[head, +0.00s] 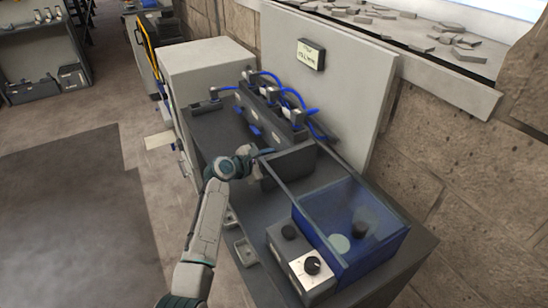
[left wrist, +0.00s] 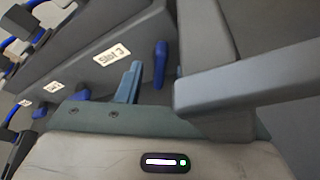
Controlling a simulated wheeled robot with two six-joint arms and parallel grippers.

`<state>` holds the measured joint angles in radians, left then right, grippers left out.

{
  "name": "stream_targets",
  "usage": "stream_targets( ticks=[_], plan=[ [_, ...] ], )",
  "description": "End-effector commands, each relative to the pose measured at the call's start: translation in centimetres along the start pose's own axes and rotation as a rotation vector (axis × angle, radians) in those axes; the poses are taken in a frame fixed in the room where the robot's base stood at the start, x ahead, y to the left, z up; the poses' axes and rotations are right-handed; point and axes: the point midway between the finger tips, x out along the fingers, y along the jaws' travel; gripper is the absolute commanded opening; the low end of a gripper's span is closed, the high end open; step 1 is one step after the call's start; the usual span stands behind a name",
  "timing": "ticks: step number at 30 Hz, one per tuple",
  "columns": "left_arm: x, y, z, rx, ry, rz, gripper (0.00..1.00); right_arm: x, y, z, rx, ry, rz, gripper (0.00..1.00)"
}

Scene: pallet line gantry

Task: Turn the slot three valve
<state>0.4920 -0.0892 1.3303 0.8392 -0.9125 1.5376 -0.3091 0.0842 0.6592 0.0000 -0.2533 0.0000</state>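The slot three valve (left wrist: 160,64) is a blue lever on the dark panel, just right of the white "Slot 3" label (left wrist: 111,55) in the left wrist view. Its long side runs roughly up and down in that picture. My left gripper (left wrist: 131,80) shows a narrow teal tip left of and below the lever, with a gap between them; it appears shut and empty. In the head view my left gripper (head: 264,154) is in front of the dark valve bank (head: 262,118), by the open grey box, and the slot three lever cannot be made out clearly. My right gripper is not in view.
The grey box (head: 290,163) stands close right of my gripper; a grey bar (left wrist: 250,90) is near it in the wrist view. A blue clear-sided bin (head: 350,225) and a knob box (head: 312,266) stand nearer on the bench. Blue hoses (head: 295,95) run behind the valve bank.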

Motion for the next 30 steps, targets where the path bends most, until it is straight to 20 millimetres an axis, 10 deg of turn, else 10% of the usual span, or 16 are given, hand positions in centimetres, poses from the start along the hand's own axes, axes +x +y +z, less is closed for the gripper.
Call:
stream_targets(
  ticks=[14,20,30],
  plan=[
    [1.6,-0.1,0.0,0.000,0.000,0.000,0.34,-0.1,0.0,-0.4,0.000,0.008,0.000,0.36],
    [1.6,-0.1,0.0,0.000,0.001,0.000,0.00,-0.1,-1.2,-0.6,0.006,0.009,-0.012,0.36],
    [1.6,-0.4,-0.2,0.117,0.000,0.049,0.00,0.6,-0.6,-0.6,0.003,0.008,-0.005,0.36]
  ],
)
